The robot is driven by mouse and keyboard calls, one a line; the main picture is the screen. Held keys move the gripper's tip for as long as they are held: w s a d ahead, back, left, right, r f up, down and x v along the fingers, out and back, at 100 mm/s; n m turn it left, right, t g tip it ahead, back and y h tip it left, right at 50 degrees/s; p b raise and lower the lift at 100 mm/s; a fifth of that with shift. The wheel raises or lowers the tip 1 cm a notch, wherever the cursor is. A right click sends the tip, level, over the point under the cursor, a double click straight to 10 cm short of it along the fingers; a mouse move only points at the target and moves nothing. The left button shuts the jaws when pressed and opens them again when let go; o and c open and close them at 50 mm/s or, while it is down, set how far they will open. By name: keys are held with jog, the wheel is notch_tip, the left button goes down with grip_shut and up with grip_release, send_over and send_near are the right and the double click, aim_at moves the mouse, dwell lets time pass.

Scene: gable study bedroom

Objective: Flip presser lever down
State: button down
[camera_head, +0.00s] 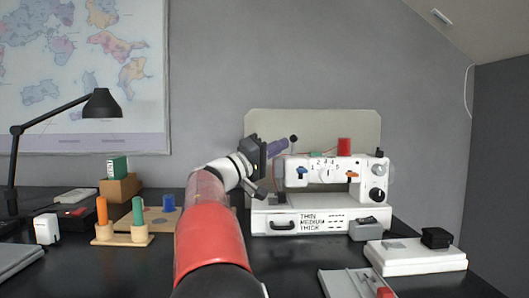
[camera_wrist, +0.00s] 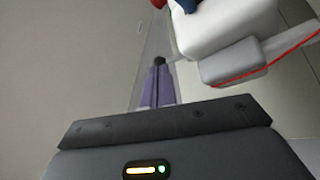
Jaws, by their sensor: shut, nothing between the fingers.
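The white sewing machine (camera_head: 325,172) stands on a white base at the back of the dark desk. The presser lever shows as a black ball knob (camera_head: 293,139) on a thin stalk at the machine's left end, near its top; the knob also shows in the wrist view (camera_wrist: 159,61). My gripper (camera_head: 284,144) is at the machine's left, its purple fingers shut and empty, pointing right towards the knob. In the wrist view the fingertips (camera_wrist: 158,72) end right at the knob; I cannot tell whether they touch it.
A red thread spool (camera_head: 344,146) stands on top of the machine. A pale panel (camera_head: 310,122) rises behind it. At the right are a grey pedal (camera_head: 368,229) and a white box (camera_head: 417,256). A wooden peg stand (camera_head: 122,236) and a black lamp (camera_head: 102,103) are at the left.

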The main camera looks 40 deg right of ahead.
jog(key=shift+d+r, duration=0.15)
jog(key=shift+d, duration=0.25)
